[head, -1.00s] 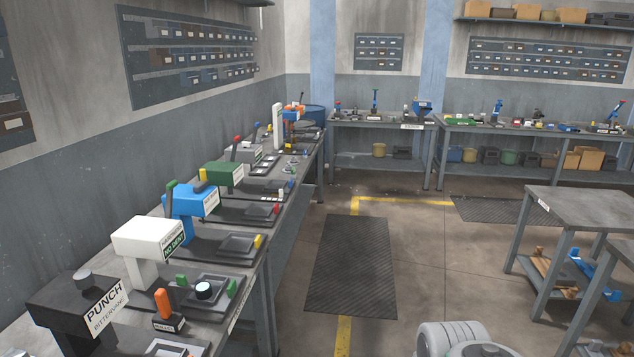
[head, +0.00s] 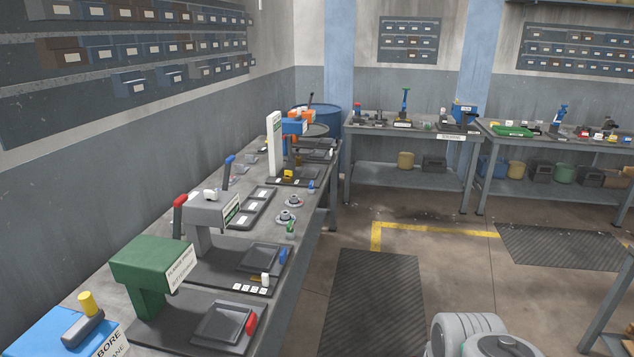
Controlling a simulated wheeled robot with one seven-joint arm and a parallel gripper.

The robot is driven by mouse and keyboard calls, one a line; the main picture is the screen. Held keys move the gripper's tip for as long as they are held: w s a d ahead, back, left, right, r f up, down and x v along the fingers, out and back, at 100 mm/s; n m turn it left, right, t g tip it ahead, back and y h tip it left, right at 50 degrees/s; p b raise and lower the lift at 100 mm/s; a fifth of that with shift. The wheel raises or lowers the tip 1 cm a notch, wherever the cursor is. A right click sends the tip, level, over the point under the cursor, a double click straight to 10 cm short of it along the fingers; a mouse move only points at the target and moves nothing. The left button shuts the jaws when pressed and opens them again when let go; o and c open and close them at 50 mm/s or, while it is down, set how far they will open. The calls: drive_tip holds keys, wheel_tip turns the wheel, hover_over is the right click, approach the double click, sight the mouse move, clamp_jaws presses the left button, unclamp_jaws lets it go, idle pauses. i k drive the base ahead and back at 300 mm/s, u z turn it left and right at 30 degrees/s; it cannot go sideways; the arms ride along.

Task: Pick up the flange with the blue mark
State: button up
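Two small grey ring-shaped parts that look like flanges lie on the long left bench in the head view. One flange (head: 285,217) is nearer, beside a small green piece (head: 290,229). The other flange (head: 294,202) is just behind it. A small blue piece (head: 311,186) stands farther back near the bench edge. Both flanges are too small to tell whether either has a blue mark. My gripper is not in view; only a rounded grey part of my own body shows at the bottom.
The long bench (head: 268,318) along the left wall carries a green press (head: 153,270), a grey press (head: 213,212), a blue machine (head: 68,332) and dark trays (head: 249,207). A floor mat (head: 375,300) lies right of it. Other benches (head: 408,135) stand at the back. The floor between is clear.

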sight(283, 218)
drive_tip(key=i, duration=3.35)
drive_tip(key=u, duration=4.75)
